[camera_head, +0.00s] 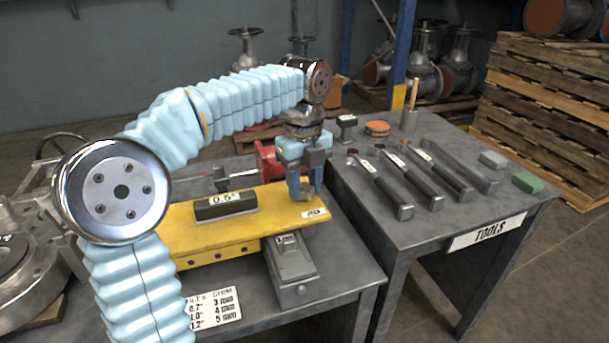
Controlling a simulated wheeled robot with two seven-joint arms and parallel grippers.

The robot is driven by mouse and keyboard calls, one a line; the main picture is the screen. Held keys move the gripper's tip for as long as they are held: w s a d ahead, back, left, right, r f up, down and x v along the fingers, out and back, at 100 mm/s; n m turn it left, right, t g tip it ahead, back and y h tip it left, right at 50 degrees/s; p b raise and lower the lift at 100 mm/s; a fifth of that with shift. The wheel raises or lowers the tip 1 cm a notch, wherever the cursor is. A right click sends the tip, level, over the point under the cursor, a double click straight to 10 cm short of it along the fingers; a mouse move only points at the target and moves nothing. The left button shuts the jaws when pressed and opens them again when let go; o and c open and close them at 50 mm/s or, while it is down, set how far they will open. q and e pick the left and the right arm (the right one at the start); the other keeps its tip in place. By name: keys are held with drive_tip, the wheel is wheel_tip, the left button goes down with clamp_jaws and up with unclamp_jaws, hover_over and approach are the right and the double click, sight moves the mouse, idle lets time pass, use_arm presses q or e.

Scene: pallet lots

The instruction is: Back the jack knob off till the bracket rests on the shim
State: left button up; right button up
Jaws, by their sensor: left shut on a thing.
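The yellow bracket (182,223) lies across the near table. A dark block marked 0.5° (225,205) sits on top of it. My left gripper (306,196) points down at the bracket's right end, its fingers shut on a small greyish piece that looks like the jack knob (308,207); the fingers hide much of it. A grey metal box with a small label (291,270) sits at the bracket's front edge. I cannot make out the shim or any gap under the bracket. My right gripper is not in view.
A card with degree and mm values (213,307) lies at the near table's front. A red part (267,160) stands behind the bracket. The tools table (440,216) at right holds several dark tools, a green block (528,182) and a grey block (493,159).

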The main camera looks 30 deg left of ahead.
use_arm(q)
drive_tip(key=n+p, duration=0.1)
drive_tip(key=n, duration=0.1)
drive_tip(key=n+p, duration=0.1)
drive_tip(key=shift+r+n, duration=0.2)
drive_tip(key=shift+n, duration=0.2)
drive_tip(key=n+p, duration=0.1)
drive_tip(key=n, duration=0.2)
drive_tip(key=shift+n+p, duration=0.3)
drive_tip(key=n+p, duration=0.1)
drive_tip(key=n, duration=0.3)
drive_tip(key=shift+n+p, duration=0.3)
drive_tip(key=shift+p, duration=0.05)
drive_tip(key=n, duration=0.3)
drive_tip(key=shift+n+p, duration=0.3)
drive_tip(key=shift+p, duration=0.1)
drive_tip(key=n, duration=0.4)
drive_tip(key=shift+w+f, duration=0.1)
drive_tip(key=n, duration=0.9)
drive_tip(key=shift+n, duration=0.3)
drive_tip(key=n, duration=1)
drive_tip(key=shift+n, duration=0.4)
drive_tip(key=n, duration=1)
drive_tip(key=shift+n, duration=3)
